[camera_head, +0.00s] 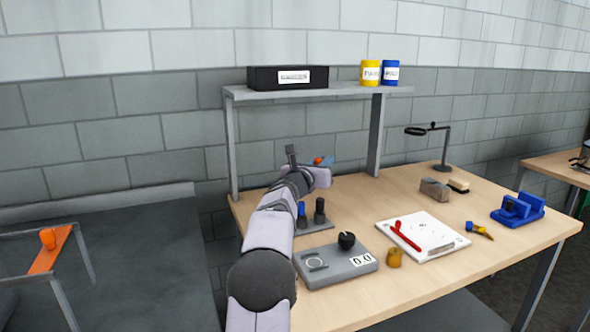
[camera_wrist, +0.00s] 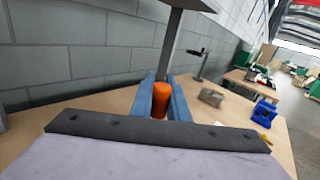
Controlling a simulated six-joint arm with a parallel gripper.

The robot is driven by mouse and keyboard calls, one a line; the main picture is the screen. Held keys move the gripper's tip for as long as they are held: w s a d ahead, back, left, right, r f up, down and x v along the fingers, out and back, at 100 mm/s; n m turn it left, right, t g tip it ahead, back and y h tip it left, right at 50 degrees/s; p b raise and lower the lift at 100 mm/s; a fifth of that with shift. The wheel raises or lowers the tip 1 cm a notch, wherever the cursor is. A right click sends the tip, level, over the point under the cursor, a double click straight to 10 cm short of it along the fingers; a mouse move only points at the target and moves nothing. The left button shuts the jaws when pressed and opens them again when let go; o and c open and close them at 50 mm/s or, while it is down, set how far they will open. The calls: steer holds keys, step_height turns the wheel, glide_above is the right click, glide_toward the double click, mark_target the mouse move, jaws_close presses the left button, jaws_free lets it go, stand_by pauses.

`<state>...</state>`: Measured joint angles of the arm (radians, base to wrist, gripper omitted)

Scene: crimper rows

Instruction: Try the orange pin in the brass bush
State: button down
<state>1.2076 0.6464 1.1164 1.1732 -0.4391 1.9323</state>
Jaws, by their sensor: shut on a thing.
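My gripper (camera_head: 320,162) is raised over the back of the workbench, below the shelf, with blue fingers. In the wrist view the fingers are shut on the orange pin (camera_wrist: 160,101), one finger on each side. The pin stands roughly upright between them, and its lower end is hidden. In the head view only a small bit of orange shows at the fingers. A brass-coloured bush (camera_head: 395,258) stands on the bench near the front edge, well away from my gripper. It is not seen in the wrist view.
A rack (camera_head: 318,226) holds a blue pin (camera_head: 302,212) and a dark pin (camera_head: 320,211) beside my arm. A grey gauge box (camera_head: 337,277) sits in front. Shelf (camera_head: 310,93) overhead.

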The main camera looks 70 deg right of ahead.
steer(key=s+a+f+m+g+y+b, duration=0.1)
steer(key=s+a+m+g+b, duration=0.15)
steer(key=s, duration=0.95)
steer(key=s+a+f+m+g+b, duration=0.1)
steer(key=s+f+m+g+b, duration=0.15)
steer(key=s, duration=0.95)
steer(key=shift+g+y, duration=0.4)
steer(key=shift+g, duration=0.2)
steer(key=f, duration=0.1)
steer(key=s+a+f, duration=0.1)
steer(key=f, duration=0.3)
steer(key=shift+s+a, duration=0.25)
steer(key=shift+a, duration=0.1)
steer(key=shift+f, duration=0.1)
steer(key=shift+f+b, duration=0.6)
steer(key=shift+f, duration=1)
steer(key=shift+f+b, duration=0.55)
steer(key=shift+b, duration=1.05)
steer(key=shift+f+b, duration=1.2)
steer(key=shift+b, duration=0.25)
